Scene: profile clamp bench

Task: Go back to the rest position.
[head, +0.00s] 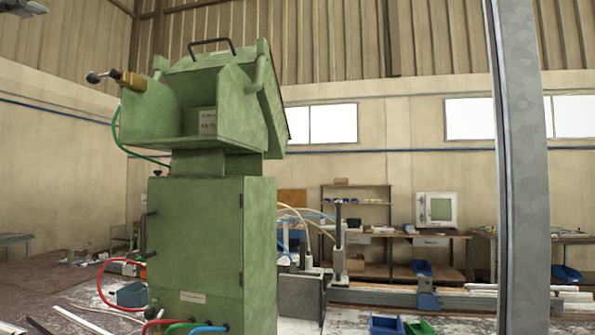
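Neither of my grippers shows in the head view, and no part of my arms can be made out. The view looks across a workshop hall. A green machine cabinet (215,230) with an open, tilted upper housing (250,110) stands close at the left of the middle. Whether my grippers are open or shut, and where they are, is hidden.
A grey metal post (522,170) stands close at the right. Behind are a clamp bench with long profiles (385,297), shelves (357,215) and a boxy white device (436,210). Blue (386,325) and green (420,327) bins sit at the bottom edge. Coloured hoses (120,262) hang beside the cabinet.

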